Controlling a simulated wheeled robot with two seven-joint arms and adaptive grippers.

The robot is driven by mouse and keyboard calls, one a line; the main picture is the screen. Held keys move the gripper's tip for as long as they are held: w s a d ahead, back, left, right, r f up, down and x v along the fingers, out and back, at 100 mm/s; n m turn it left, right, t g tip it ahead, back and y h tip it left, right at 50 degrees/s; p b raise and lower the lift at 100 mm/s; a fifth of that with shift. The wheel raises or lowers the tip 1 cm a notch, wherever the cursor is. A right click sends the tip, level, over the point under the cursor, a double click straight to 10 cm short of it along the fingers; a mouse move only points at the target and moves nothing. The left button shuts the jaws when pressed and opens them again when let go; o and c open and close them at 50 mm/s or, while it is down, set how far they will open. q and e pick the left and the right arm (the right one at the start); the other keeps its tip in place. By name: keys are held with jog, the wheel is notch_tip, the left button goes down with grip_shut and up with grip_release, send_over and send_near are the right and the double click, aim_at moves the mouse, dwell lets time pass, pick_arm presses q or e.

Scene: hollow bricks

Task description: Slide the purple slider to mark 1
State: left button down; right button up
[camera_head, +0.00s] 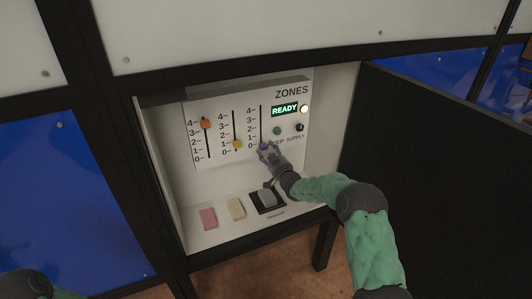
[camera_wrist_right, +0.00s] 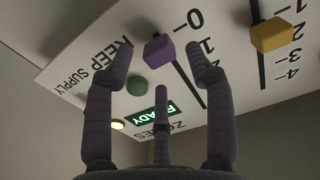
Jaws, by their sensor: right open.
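The purple slider (camera_head: 263,146) is a small block on the rightmost of three vertical slots on the white panel (camera_head: 295,95). It sits at the bottom of its slot, by mark 0. It shows clearly in the right wrist view (camera_wrist_right: 158,50), with the 0 and 1 labels beside it. My right gripper (camera_head: 267,152) is at the panel, right at the purple slider and partly covering it in the head view. In the wrist view its fingers (camera_wrist_right: 158,62) are spread apart around the slider, with none seen closed on it.
An orange-red slider (camera_head: 205,124) stands near mark 4 and a yellow slider (camera_head: 238,144) near mark 1. A green button (camera_head: 277,131), a lit READY display (camera_head: 285,111) and a dark knob (camera_head: 300,127) are to the right. Pink (camera_head: 208,217) and cream (camera_head: 236,208) blocks and a grey switch (camera_head: 267,198) are below.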

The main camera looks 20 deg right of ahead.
aim_at(263, 146)
jog(key=shift+w, duration=1.15)
jog(key=shift+c, duration=0.3)
grip_shut()
jog(key=shift+r, duration=0.1)
